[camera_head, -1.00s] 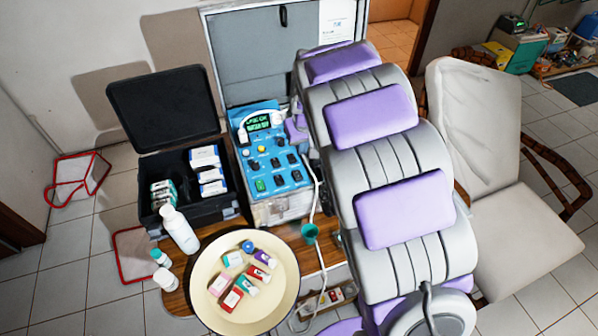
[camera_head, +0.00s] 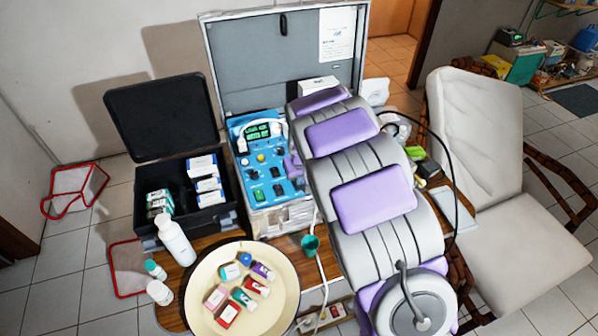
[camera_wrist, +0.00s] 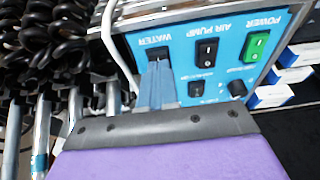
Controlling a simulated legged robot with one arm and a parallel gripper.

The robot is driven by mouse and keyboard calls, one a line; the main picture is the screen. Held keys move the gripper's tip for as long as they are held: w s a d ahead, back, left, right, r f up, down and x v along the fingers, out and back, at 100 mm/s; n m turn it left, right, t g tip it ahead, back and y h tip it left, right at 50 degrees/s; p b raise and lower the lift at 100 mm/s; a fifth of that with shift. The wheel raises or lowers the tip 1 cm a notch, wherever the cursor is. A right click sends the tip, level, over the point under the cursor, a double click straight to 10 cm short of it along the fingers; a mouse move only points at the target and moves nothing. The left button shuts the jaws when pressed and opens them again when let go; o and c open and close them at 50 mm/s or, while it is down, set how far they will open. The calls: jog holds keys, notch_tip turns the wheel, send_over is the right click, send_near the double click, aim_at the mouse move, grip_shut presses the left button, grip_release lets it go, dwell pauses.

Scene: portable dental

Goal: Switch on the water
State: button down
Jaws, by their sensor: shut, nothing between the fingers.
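The blue control panel (camera_head: 262,160) stands in an open case at the back. In the wrist view it shows upside down, with a black WATER switch (camera_wrist: 158,54), a black AIR PUMP switch (camera_wrist: 207,50) and a green POWER switch (camera_wrist: 257,46). My gripper (camera_wrist: 156,68) is shut and empty, its narrow tips at the lower edge of the WATER switch in the picture. I cannot tell whether they touch it. The tips partly cover the switch, and its position is unclear. In the head view my grey and purple arm hides the panel's right side.
A cream round tray (camera_head: 208,325) with several small boxes stands in front. A black open case (camera_head: 210,220) and white bottles (camera_head: 175,240) are left of the panel. A white handpiece hose (camera_head: 321,268) hangs in front. A white chair (camera_head: 490,170) stands at the right.

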jog(key=shift+f, duration=0.6)
jog(key=shift+s+f, duration=0.1)
jog(key=shift+f, duration=0.1)
jog(key=shift+r, duration=0.1)
jog(key=shift+w+a+r+p, duration=0.15)
jog(key=shift+w+r+p, duration=0.2)
jog(key=shift+w+p, duration=0.3)
jog(key=v, duration=0.1)
jog(key=p+v, duration=0.1)
jog(key=v, duration=0.1)
jog(key=p+v, duration=0.1)
jog(key=shift+w+a+r, duration=0.1)
jog(key=shift+w+r, duration=0.1)
jog(key=shift+r, duration=0.2)
jog(key=s+d+r+p, duration=0.1)
jog(key=s+r, duration=0.3)
jog(key=r, duration=0.3)
jog(key=shift+s+r, duration=0.25)
jog(key=shift+r, duration=0.15)
jog(key=shift+d, duration=0.15)
